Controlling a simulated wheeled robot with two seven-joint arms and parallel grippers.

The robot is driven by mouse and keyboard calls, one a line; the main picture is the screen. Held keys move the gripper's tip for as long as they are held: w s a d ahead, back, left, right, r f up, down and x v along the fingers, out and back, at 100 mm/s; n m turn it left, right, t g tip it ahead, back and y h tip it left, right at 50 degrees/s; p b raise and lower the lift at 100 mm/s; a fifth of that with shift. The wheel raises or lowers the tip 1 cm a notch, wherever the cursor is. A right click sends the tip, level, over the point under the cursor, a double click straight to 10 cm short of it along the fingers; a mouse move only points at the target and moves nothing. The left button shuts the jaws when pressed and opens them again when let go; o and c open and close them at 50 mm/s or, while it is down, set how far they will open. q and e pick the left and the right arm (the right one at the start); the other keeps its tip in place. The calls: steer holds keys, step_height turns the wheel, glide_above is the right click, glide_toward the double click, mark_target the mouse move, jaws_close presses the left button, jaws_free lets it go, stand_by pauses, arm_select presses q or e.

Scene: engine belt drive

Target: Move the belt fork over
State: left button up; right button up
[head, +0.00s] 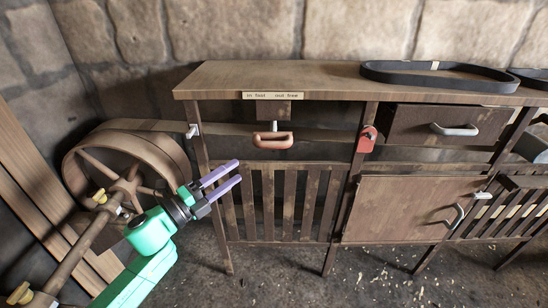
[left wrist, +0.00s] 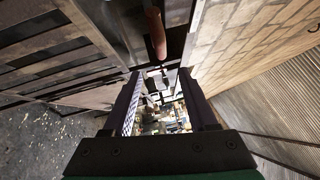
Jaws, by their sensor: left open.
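The belt fork shows as a copper-coloured handle (head: 272,140) on a grey stem. It hangs from a dark block under the bench top's front edge, below a label (head: 272,96) reading "in fast out free". My left gripper (head: 239,171) has two purple fingers, apart and empty. It is below and left of the handle, pointing right, and not touching it. In the left wrist view the handle (left wrist: 155,33) lies beyond the open fingertips (left wrist: 160,75), near the top. The fork's prongs are hidden. My right gripper is not in view.
A large spoked wheel (head: 128,170) stands left of the bench, with a flat belt running right behind the bench front. A red latch (head: 366,140), a drawer (head: 447,126) and a cupboard door (head: 405,208) are to the right. A black belt (head: 438,75) lies on top. Slats (head: 283,203) are below the handle.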

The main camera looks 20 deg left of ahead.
mark_target(268, 148)
arm_select(q)
steer(key=p+x, duration=0.2)
steer(key=x, duration=1.1)
steer(key=shift+w+d+r, duration=0.1)
steer(key=shift+w+r, duration=0.1)
steer(key=shift+w, duration=0.15)
steer(key=shift+w+d, duration=0.3)
steer(key=shift+w, duration=0.1)
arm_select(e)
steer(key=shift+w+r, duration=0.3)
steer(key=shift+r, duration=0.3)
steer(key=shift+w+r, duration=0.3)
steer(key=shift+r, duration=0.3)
arm_select(q)
jaws_close()
